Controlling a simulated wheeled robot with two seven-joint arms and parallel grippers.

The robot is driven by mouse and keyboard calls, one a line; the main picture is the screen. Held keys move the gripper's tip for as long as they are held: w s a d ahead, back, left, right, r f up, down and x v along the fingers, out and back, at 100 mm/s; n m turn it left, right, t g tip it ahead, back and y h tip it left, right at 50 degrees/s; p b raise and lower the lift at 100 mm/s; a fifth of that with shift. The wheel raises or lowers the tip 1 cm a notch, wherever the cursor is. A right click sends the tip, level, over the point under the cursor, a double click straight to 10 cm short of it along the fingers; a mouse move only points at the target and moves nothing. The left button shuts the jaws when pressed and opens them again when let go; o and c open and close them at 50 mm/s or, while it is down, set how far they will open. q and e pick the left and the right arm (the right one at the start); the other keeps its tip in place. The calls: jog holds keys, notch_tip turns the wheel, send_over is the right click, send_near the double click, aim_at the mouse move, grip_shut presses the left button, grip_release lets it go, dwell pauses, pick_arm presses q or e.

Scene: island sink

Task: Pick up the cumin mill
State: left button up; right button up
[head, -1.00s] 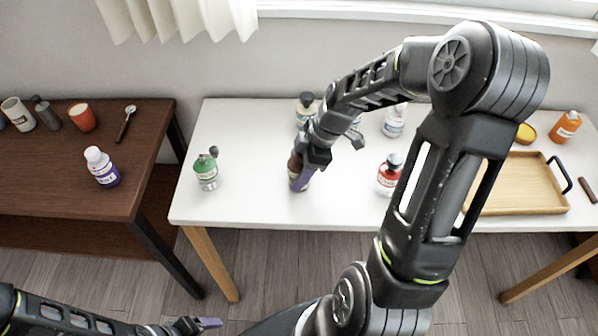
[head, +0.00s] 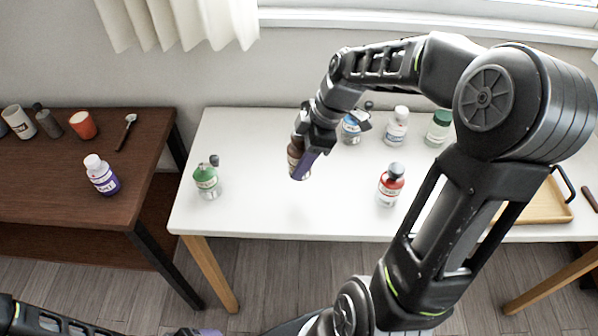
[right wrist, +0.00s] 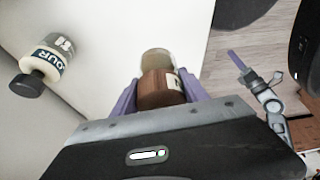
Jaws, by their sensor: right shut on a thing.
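My right gripper (head: 304,160) is shut on a brown-topped mill (head: 294,158), held over the left part of the white table. The fingers cover much of it in the head view. In the right wrist view the mill (right wrist: 157,88) sits between the purple fingers, with a brown body, a clear end and part of a pale label. Its name cannot be read, so I cannot confirm that it is the cumin mill. My left gripper (head: 198,331) barely shows at the bottom edge of the head view. Its finger also shows in the right wrist view, but its opening is unclear.
On the white table (head: 250,130) stand a green-labelled bottle (head: 206,181), a red-labelled bottle (head: 390,186), a blue-labelled bottle (head: 351,130), a white-capped bottle (head: 396,127) and a green-capped jar (head: 438,129). A wooden tray (head: 548,207) is partly behind my arm. The table between the mill and green-labelled bottle is clear.

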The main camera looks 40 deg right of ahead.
jog(key=shift+r, duration=0.9)
